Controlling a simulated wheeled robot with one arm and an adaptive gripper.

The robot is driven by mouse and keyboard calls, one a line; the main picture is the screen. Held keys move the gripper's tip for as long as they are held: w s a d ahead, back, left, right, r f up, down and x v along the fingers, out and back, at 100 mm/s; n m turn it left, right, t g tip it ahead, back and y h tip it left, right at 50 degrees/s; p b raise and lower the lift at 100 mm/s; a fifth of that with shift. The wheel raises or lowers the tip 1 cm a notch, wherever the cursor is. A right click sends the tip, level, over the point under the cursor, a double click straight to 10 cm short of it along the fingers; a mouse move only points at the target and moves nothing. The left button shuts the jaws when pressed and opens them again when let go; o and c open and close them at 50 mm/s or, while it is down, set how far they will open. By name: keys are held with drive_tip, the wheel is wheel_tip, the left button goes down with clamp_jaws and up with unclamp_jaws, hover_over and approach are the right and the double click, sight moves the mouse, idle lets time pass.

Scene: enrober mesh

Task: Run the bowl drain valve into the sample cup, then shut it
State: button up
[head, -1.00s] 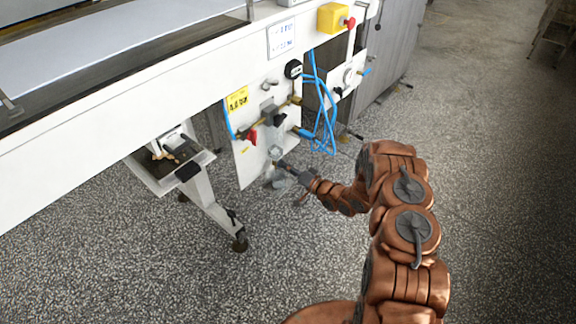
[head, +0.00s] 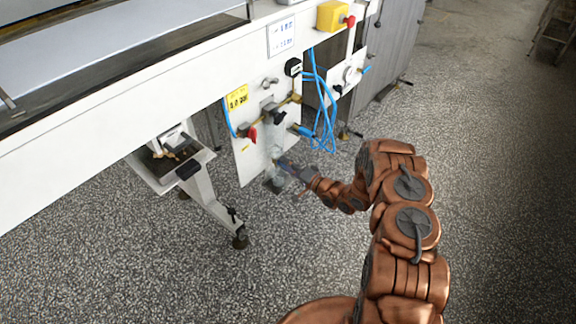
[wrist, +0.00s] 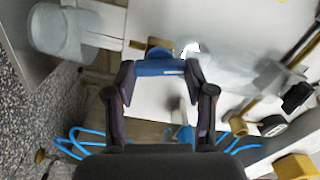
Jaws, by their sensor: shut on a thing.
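The drain valve has a blue lever handle (wrist: 160,68) in the wrist view. My gripper (wrist: 160,76) is shut on this handle, one finger at each end. A short brass spout (wrist: 138,45) shows to the left of the handle. A clear, pale bowl (wrist: 235,75) lies to its right, and it shows low on the white panel in the head view (head: 276,152). A translucent grey sample cup (wrist: 62,38) is at upper left, apart from the spout. In the head view my gripper (head: 285,167) is at the panel's lower edge. I cannot tell whether liquid is running.
The white panel (head: 246,160) carries a red handle (head: 251,134), a black knob (head: 279,118) and a gauge (head: 293,68). Blue hoses (head: 325,125) hang to its right. A machine leg (head: 208,205) stands at left. The speckled floor is open on the right.

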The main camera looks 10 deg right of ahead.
drive_tip(key=o, duration=0.9)
drive_tip(key=shift+w+d, duration=0.1)
drive_tip(key=shift+d, duration=0.05)
drive_tip(key=shift+o, duration=1.3)
drive_tip(key=v, duration=1.2)
